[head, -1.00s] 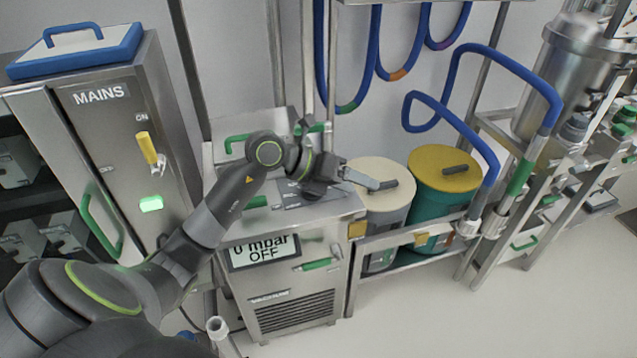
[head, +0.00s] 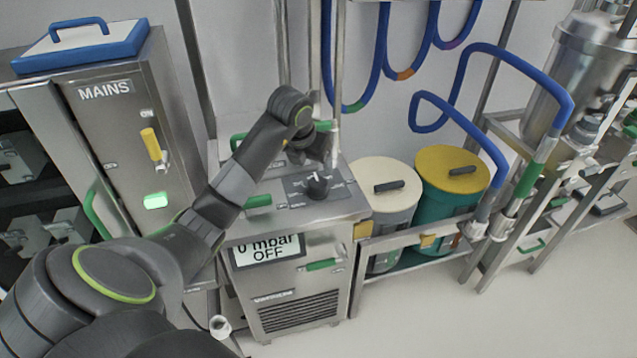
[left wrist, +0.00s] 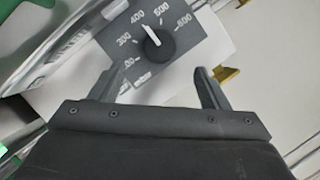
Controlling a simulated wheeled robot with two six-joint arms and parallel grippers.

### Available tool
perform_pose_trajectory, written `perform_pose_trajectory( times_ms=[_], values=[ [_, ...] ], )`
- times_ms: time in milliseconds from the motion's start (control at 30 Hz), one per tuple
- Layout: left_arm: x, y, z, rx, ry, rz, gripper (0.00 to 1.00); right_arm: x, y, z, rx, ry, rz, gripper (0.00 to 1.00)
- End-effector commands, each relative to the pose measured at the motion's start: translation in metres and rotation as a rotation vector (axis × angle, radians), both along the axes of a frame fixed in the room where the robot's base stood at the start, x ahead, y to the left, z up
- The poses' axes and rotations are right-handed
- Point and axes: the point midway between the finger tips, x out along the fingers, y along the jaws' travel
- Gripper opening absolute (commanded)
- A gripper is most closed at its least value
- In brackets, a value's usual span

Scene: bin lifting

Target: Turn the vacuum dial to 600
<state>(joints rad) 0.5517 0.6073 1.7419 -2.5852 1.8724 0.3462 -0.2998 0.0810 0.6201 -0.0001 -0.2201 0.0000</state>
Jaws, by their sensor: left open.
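The vacuum dial (head: 317,186) is a black round knob on a dark panel on top of the steel vacuum unit (head: 290,285). In the left wrist view the knob (left wrist: 158,44) shows a white pointer aimed near 400, among marks such as 300, 500 and 600. The unit's display (head: 266,250) reads 0 mbar OFF. My left gripper (head: 328,158) is above and just behind the dial in the head view. In the left wrist view its two fingers (left wrist: 158,80) are apart and empty, with the knob beyond their tips. My right gripper is in no view.
The MAINS cabinet (head: 120,130) with a yellow switch (head: 151,144) and a lit green lamp stands at left. A white-lidded bin (head: 387,195) and a yellow-lidded bin (head: 452,175) stand right of the unit. Blue hoses hang behind. The floor at front right is clear.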

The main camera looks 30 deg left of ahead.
Motion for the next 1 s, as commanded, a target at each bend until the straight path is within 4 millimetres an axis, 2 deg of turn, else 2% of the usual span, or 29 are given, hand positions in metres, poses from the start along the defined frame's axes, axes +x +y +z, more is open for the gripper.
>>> perform_pose_trajectory(
  times_ms=[200,400,700,1000],
  values=[
    [0.018,0.002,-0.045,-0.003,0.006,0.0,0.7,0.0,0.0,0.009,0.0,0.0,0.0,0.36],
    [0.031,0.004,-0.078,-0.002,0.003,-0.001,0.7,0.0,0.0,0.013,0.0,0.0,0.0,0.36],
    [0.041,0.005,-0.1,-0.001,0.0,-0.002,0.7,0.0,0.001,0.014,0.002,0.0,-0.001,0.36],
    [0.042,0.006,-0.101,0.0,-0.001,-0.002,0.7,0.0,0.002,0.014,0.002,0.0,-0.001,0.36]
  ],
)
